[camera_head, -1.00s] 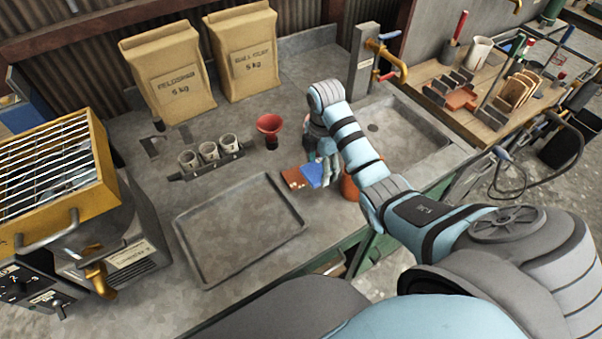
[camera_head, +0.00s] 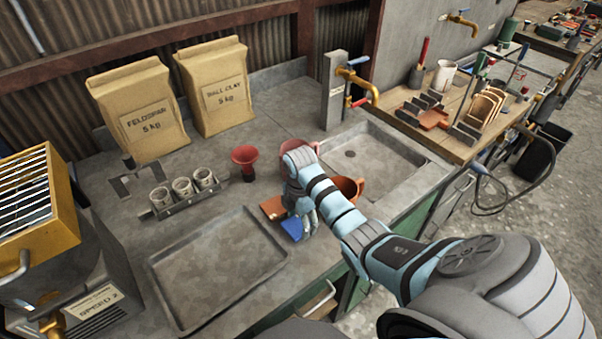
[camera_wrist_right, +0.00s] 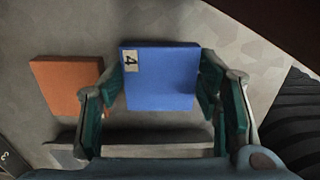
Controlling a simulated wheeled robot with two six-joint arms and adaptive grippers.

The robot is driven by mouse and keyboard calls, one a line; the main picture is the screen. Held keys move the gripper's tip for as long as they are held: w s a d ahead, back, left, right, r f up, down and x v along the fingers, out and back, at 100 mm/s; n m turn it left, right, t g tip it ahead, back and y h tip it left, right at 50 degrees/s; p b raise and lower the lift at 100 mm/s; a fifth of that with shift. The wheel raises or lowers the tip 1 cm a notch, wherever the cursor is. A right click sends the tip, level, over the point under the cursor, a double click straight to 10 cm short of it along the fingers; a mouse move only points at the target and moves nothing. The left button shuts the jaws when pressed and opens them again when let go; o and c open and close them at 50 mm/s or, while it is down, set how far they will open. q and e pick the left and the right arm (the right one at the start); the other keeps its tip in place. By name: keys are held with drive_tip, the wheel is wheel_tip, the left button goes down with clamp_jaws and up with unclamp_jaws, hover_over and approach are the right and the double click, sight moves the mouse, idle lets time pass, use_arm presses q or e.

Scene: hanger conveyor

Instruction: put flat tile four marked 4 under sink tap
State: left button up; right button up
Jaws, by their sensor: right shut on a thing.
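The flat tile four is a blue square tile (camera_wrist_right: 160,82) with a pale label reading 4 in the right wrist view. In the head view its blue edge (camera_head: 292,228) shows beside the fingers. My right gripper (camera_head: 304,220) is shut on it, with one finger at each side edge in the right wrist view (camera_wrist_right: 157,92). Whether it is clear of the counter is hard to tell. The sink tap (camera_head: 362,86), brass with red and blue handles, juts from a grey post above the sink basin (camera_head: 390,165), to the right of my gripper. My left gripper is not in view.
An orange-brown tile (camera_head: 272,208) lies left of the blue one. Orange and red bowls (camera_head: 349,187) stand close to my right arm, partly hidden. A red funnel-shaped piece (camera_head: 244,158), a rack of cups (camera_head: 182,188) and an empty tray (camera_head: 160,275) are to the left.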

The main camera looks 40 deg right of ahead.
drive_tip(key=o, duration=1.1)
drive_tip(key=shift+w+f, duration=0.1)
drive_tip(key=shift+o, duration=0.5)
